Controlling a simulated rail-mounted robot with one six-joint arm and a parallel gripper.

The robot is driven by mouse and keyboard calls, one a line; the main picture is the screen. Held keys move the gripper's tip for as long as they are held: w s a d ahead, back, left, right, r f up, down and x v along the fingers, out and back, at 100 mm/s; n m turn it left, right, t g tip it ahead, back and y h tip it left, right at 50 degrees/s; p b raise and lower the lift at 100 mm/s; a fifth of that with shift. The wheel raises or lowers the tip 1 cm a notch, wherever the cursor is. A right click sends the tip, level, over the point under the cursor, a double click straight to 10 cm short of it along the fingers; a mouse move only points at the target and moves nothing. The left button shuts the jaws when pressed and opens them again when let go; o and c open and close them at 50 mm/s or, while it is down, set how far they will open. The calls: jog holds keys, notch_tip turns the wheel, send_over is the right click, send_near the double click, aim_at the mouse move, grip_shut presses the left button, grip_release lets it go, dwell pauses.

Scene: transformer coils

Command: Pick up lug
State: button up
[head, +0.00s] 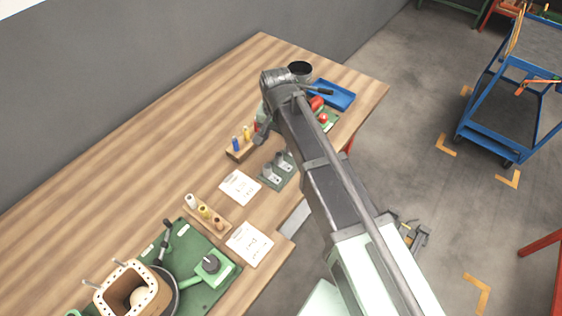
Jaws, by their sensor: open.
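Grey metal pieces with holes, which look like the lugs (270,173), stand on a small dark green mat (278,184) near the table's front edge. My gripper (261,132) hangs from the end of my arm, behind the lugs and to their upper left, apart from them. It is small and partly hidden by my arm, with no object visible in it. It is open.
A wooden block with blue and yellow pegs (240,151) stands close to the lugs. White cards (239,187) lie to their left. A blue tray (335,96) and a dark cup (300,69) are at the back. The left of the wooden table (120,170) is clear.

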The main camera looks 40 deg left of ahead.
aim_at(279, 163)
notch_tip(279, 163, down, 11)
jog(key=b, duration=1.1)
jog(key=shift+d, duration=0.15)
jog(key=shift+r, duration=0.15)
grip_shut()
jog(key=shift+r, duration=0.15)
